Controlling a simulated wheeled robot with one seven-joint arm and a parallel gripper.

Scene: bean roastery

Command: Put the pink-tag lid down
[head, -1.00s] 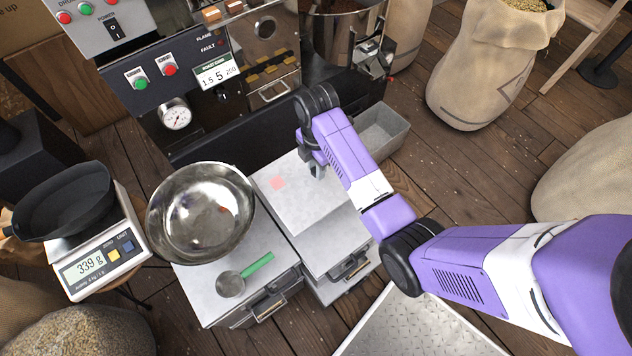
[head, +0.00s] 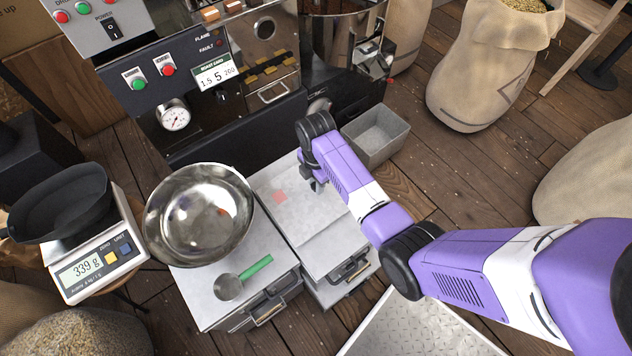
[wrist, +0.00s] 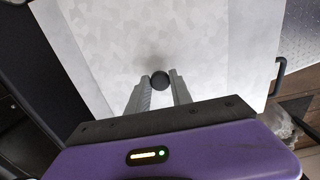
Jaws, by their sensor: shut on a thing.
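My gripper (head: 317,186) is above the lid's middle, pointing down. In the wrist view my gripper (wrist: 160,82) is shut on the lid's round black knob (wrist: 160,79), and the lid's mottled surface (wrist: 150,35) spreads out beneath. The pink tag is out of that view.
Left of the lid, a shiny steel bowl (head: 200,215) and a green-handled scoop (head: 232,285) rest on another metal bin. The roaster (head: 215,95) stands behind. An empty grey tray (head: 378,138) is at the back right. A scale (head: 95,265) with a black pan stands far left.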

